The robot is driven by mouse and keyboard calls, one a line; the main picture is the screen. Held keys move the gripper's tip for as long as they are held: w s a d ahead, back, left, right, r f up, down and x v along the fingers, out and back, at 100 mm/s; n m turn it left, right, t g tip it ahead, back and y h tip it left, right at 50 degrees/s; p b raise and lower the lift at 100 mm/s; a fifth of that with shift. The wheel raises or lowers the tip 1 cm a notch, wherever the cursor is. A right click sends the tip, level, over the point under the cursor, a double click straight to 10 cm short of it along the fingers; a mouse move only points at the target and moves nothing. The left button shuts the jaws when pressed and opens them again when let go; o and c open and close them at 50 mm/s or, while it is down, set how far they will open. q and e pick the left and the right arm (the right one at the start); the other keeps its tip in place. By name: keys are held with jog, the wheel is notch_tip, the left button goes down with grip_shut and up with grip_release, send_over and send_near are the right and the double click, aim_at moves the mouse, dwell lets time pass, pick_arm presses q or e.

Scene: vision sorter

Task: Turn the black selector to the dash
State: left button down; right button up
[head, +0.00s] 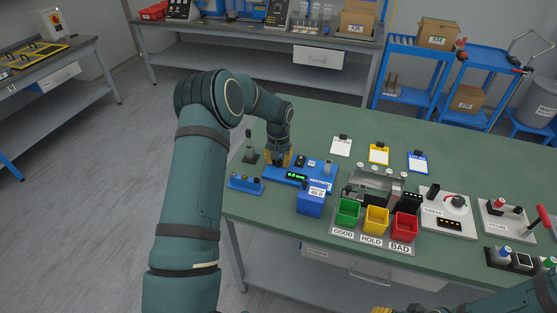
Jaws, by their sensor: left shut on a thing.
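My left gripper (280,160) points down at the left end of the blue gauge (290,174), which has a green lit display. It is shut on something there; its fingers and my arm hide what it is. My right gripper (385,310) barely shows at the bottom edge, far from the panels, and its opening cannot be seen. Small black knobs show at the right: one on the white panel (491,230) beside a red button, and one on the dark control box (522,262) at the table's right edge. I cannot tell which is the selector, or read a dash.
Green (347,213), yellow (376,220) and red (404,227) bins stand at the front edge. A blue box (311,203) is left of them. A white panel with a dial (449,214) stands to their right. The green tabletop (310,122) is clear at the back left.

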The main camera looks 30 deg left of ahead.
pick_arm(q)
jog(key=shift+m, duration=0.3)
jog(key=c, duration=0.6)
grip_release()
notch_tip(320, 180, up, 12)
dwell(0.5)
